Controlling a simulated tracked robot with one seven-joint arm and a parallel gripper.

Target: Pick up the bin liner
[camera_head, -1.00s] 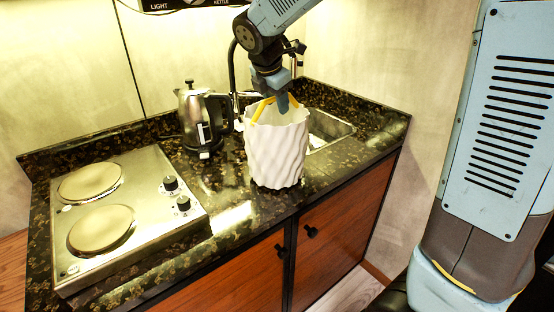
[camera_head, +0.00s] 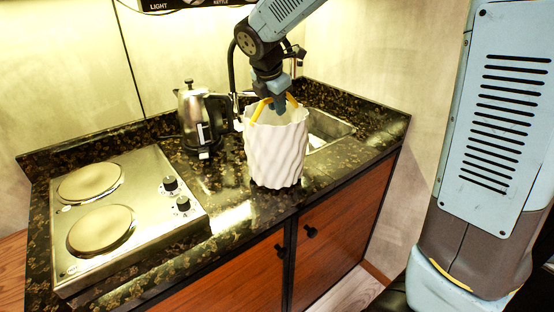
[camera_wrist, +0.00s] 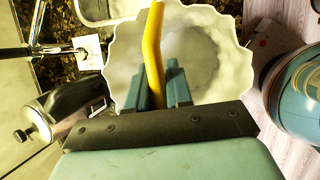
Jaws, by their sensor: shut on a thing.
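The bin liner (camera_head: 276,153) is a white, ripple-sided bag with a yellow handle strap. It stands upright on the dark counter in front of the sink, its mouth open upward. My gripper (camera_head: 279,104) is above its mouth and shut on the yellow strap. In the wrist view the strap (camera_wrist: 153,50) runs between the two fingers of my gripper (camera_wrist: 163,85), with the open white liner (camera_wrist: 207,60) below. I cannot tell whether the liner's base touches the counter.
A steel kettle (camera_head: 194,120) stands left of the liner. A two-plate hob (camera_head: 150,225) lies at the left of the counter (camera_head: 238,180). The sink (camera_head: 330,128) and a tap are behind the liner. The wall closes off the back.

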